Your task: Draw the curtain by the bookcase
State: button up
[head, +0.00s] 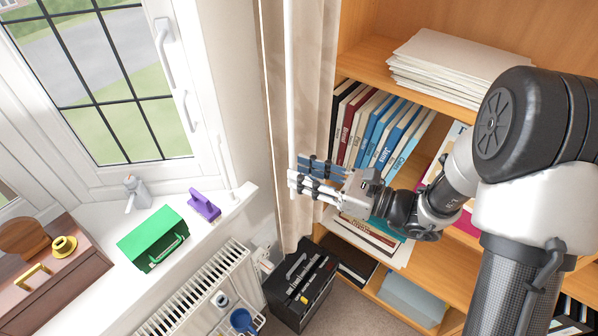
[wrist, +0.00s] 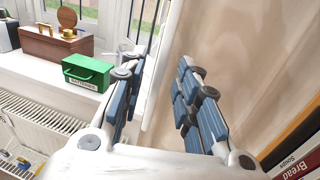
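The beige curtain (head: 308,105) hangs in folds between the window wall and the bookcase (head: 465,35), bunched near the bookcase side. A white upright rod (head: 291,85) runs down along its window-side part. My gripper (head: 305,178) is level with the rod's lower visible part, fingers pointing left towards the window. In the wrist view the two blue-padded fingers are apart. The rod (wrist: 163,62) shows in the gap between them, nearer the left finger, and the curtain (wrist: 235,60) fills the right side. I cannot tell whether a finger touches the rod.
The bookcase with books and papers is close beside my arm. A black toolbox (head: 300,285) stands on the floor below. A radiator (head: 205,295) is under the sill, which holds a green box (head: 152,237), a purple object (head: 204,206), a tap-like grey object (head: 136,193) and a brown box (head: 60,275).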

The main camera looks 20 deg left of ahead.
jog(key=shift+w+a, duration=0.15)
jog(key=shift+a, duration=0.65)
jog(key=shift+c, duration=0.2)
grip_shut()
